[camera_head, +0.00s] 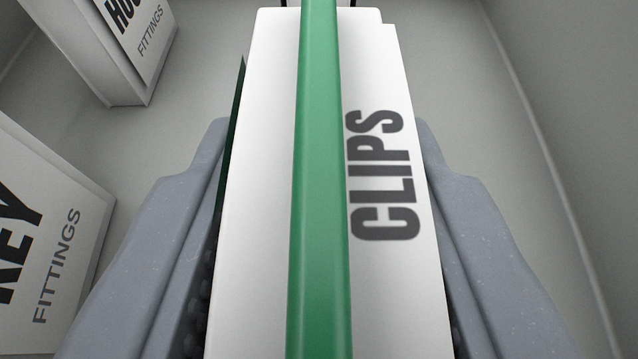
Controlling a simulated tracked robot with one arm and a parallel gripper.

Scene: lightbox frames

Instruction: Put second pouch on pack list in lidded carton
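A white pack with a green band down its middle and the word CLIPS (383,180) fills the centre of the view. My gripper (322,130) has one grey finger along each side of this pack, and it looks shut on it. The pack reaches past both fingertips. A dark green strip of it shows by the left finger. No pack list or lidded carton can be made out, and the pack hides what lies behind it.
A white box marked KEY FITTINGS (75,225) stands at the left edge, partly cut off. Another white FITTINGS box (120,60) is at the upper left. Grey walls rise on the right and upper left. Bare grey floor shows right of the pack.

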